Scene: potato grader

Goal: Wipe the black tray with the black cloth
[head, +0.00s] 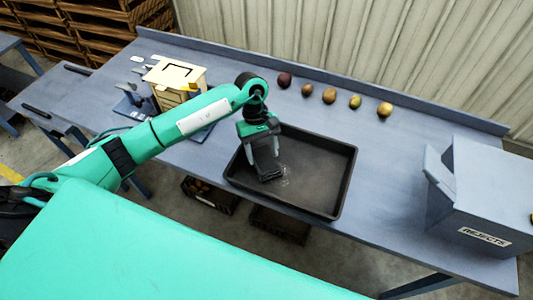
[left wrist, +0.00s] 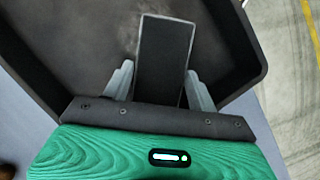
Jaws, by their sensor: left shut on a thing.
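The black tray (head: 325,180) lies on the blue-grey bench, with a faint pale dusty patch on its floor near the cloth. My left gripper (head: 265,165) is over the left part of the tray, pointing down. It is shut on the black cloth (head: 268,175), which looks like a flat dark pad. In the left wrist view the cloth (left wrist: 165,55) sticks out between the two grey fingers (left wrist: 155,85), over the tray (left wrist: 70,50). I cannot tell for sure whether the cloth touches the tray floor. My right gripper is not in view.
Several potatoes (head: 329,96) stand in a row at the back of the bench. A grey rejects box (head: 475,195) is on the right. A cream box (head: 175,75) and small tools are at the left. Crates (head: 280,223) sit below the bench. Bench space right of the tray is clear.

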